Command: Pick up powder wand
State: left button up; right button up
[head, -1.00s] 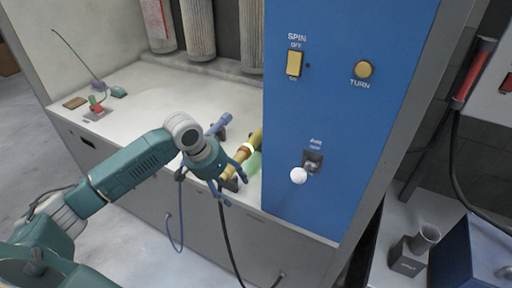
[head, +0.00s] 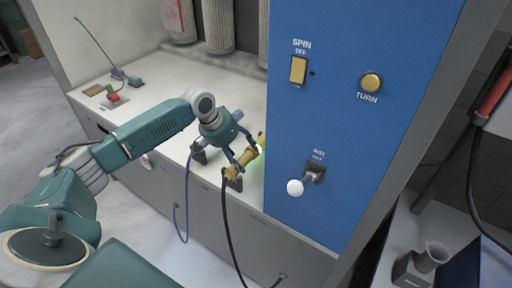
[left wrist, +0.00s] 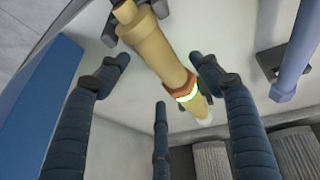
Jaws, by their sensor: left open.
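A tan-yellow wand (head: 235,172) with an orange band and a glowing green-white ring lies at the front of the white counter, beside the blue panel. It also shows in the left wrist view (left wrist: 150,42), running diagonally. A blue wand (left wrist: 297,55) lies to its right there. No label shows which one is the powder wand. My left gripper (head: 242,155) is open over the tan wand. In the left wrist view the fingers of my left gripper (left wrist: 161,72) are spread, with the tan wand between two of them. Contact cannot be told. My right gripper is out of view.
The blue panel (head: 350,120) stands close on the right, with a yellow switch (head: 298,69), a round button (head: 371,82) and a white-knobbed lever (head: 295,187). Black (head: 228,220) and blue (head: 187,205) hoses hang over the front edge.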

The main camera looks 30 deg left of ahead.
pick_arm(q)
jog(key=shift+x, duration=1.1)
jog(key=shift+f, duration=0.3)
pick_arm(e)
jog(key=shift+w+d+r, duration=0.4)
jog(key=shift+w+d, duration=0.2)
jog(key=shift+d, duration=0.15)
pick_arm(q)
jog(key=c, duration=1.4)
jog(key=shift+r, duration=0.1)
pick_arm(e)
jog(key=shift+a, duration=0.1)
pick_arm(q)
jog(key=shift+w+r, duration=0.15)
jog(key=shift+r, duration=0.25)
notch_tip(320, 180, up, 19)
jog(key=shift+f+b, duration=0.1)
jog(key=shift+b, duration=0.8)
grip_shut()
notch_tip(320, 180, up, 5)
jog(key=p, duration=0.6)
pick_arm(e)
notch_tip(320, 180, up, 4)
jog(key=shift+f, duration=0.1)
